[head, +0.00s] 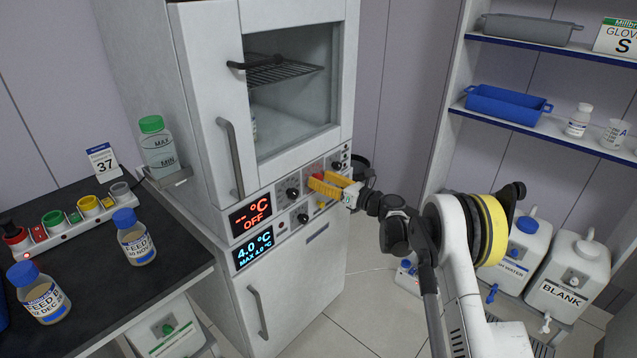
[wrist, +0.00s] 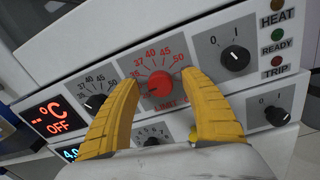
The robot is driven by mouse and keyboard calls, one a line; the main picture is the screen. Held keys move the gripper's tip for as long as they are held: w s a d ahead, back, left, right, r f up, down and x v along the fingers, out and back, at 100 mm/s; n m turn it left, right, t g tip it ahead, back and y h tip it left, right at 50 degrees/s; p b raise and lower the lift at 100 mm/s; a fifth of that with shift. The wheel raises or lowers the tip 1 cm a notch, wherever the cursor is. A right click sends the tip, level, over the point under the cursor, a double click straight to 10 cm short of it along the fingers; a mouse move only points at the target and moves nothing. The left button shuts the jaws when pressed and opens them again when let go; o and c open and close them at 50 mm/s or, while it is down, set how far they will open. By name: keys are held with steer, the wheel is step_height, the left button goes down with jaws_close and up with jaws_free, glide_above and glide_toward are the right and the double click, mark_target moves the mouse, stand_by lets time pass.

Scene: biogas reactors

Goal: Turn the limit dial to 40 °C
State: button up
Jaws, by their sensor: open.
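In the head view my gripper (head: 328,184) is at the control panel of the white cabinet (head: 290,160) and hides part of that panel.
A black dial (wrist: 95,102) with a similar scale sits left of the red one. A 0/1 switch (wrist: 235,57) is at right, another switch (wrist: 277,116) below it. The upper display (head: 250,217) reads OFF, the lower display (head: 254,250) 4.0 °C. A bench (head: 150,285) stands left.

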steer(key=shift+w+a, duration=0.3)
steer(key=shift+a, duration=0.1)
steer(key=shift+c, duration=0.6)
jaws_close()
